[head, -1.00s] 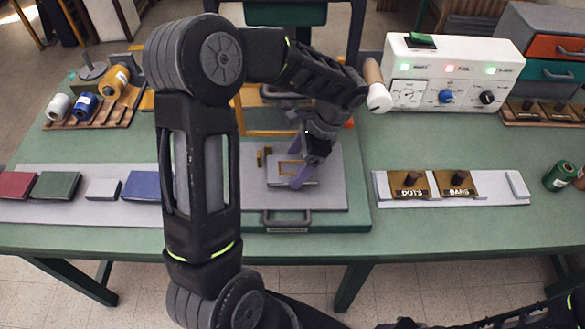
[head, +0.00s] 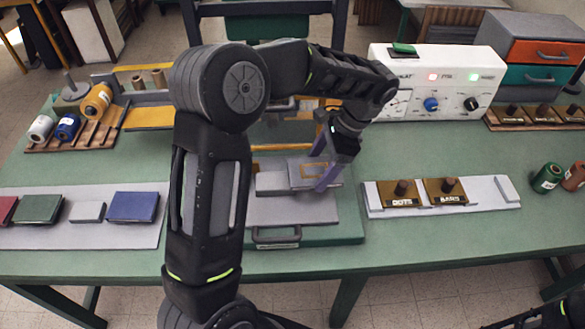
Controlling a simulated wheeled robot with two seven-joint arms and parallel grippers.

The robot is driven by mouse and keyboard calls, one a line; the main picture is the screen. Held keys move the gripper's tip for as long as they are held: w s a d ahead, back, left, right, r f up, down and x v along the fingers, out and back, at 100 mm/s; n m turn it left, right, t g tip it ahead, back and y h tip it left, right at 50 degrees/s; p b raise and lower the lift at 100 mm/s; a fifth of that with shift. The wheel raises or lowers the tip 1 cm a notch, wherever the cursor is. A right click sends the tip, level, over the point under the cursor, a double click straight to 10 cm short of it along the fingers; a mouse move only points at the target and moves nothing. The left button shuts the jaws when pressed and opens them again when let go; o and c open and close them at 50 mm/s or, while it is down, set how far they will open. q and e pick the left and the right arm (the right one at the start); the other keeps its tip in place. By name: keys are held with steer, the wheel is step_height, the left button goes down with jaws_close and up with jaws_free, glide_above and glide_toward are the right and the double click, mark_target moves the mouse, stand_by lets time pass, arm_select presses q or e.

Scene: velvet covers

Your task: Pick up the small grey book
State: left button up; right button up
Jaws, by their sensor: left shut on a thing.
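A small grey book (head: 306,172) with a gold rectangular outline on its cover is at the press in the middle of the table. My left gripper (head: 328,175) is shut on its right side, with purple fingers at its edge. The book appears to be held just above the grey press bed (head: 290,212); the gap under it is hard to judge. My left arm hides part of the press and the bed's left side. Only a dark piece of my right arm shows at the bottom right; its gripper is out of view.
A grey mat (head: 80,237) at left carries a green book (head: 38,208), a small light grey block (head: 88,212) and a blue book (head: 133,207). A white control box (head: 440,82) stands behind. DOTS and BARS tools (head: 400,196) lie on a light tray at right.

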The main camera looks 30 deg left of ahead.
arm_select(q)
steer(key=w+d+p, duration=0.3)
steer(key=w+d, duration=0.3)
steer(key=d, duration=0.1)
steer(key=shift+w+d+r, duration=0.15)
steer(key=shift+d, duration=0.1)
